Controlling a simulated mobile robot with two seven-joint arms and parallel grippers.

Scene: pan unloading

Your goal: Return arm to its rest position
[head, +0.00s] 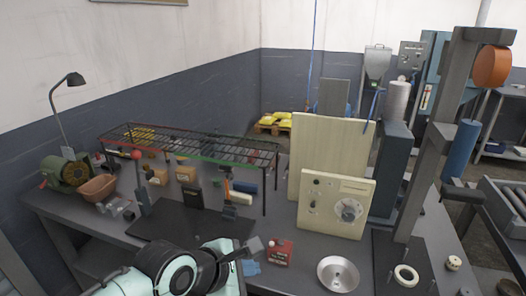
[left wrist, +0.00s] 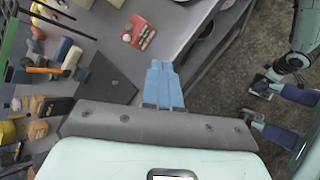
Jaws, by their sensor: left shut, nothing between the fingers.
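My left arm comes in at the bottom of the head view. Its gripper (head: 252,267) is over the front edge of the workbench, with its fingers partly hidden by the wrist. In the left wrist view its blue fingers (left wrist: 163,85) are together, with nothing between them. My right gripper (left wrist: 257,104) shows at the right edge of the left wrist view, with two blue fingers apart over the floor. It is out of the head view. A round metal pan (head: 338,274) lies on the bench to the right of the left gripper, apart from it.
A dark mat (head: 185,224) lies on the bench behind my left arm. A wire rack (head: 190,146) stands over boxes and tools. A panel with dials (head: 337,203) stands behind the pan. A grey post (head: 430,150) rises at right.

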